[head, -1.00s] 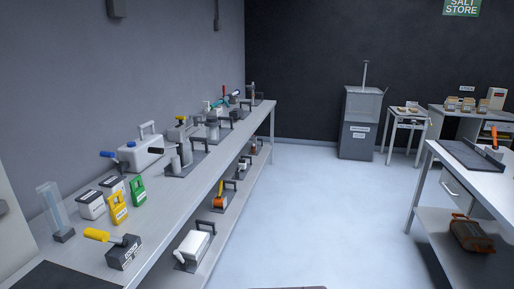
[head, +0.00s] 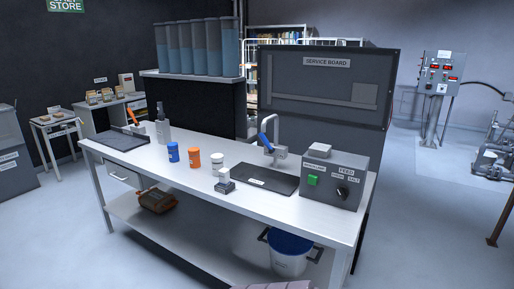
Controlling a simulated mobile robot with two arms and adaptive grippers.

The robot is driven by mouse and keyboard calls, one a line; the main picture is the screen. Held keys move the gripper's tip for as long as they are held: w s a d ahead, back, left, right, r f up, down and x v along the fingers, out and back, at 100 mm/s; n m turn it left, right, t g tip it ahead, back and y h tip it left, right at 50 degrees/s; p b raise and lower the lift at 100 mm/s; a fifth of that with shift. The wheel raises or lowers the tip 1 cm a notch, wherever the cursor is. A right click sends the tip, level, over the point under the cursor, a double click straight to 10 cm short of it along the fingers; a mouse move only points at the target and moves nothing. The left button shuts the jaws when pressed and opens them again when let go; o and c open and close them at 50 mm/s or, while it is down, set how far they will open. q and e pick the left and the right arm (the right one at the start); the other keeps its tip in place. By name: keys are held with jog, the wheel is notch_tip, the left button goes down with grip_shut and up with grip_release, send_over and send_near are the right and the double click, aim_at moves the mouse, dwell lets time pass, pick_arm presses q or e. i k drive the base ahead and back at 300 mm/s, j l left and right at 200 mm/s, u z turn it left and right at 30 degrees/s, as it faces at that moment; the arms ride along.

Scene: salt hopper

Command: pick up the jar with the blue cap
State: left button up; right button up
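In the head view, a jar with a blue cap and blue body (head: 173,153) stands upright on the white bench (head: 140,166), left of the other jars. An orange jar (head: 194,160) stands just right of it, and a white jar (head: 217,163) stands further right. Neither of my grippers shows in the head view.
A black mat (head: 268,178), a grey feed box (head: 334,178) with a green button and a small grey device (head: 225,185) are on the bench. A grey bottle (head: 163,128) stands behind. A blue-lidded bucket (head: 289,250) sits below. The floor at left is clear.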

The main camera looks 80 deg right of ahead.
aim_at(172, 150)
jog(key=z, duration=2.05)
jog(key=i+j, duration=0.05)
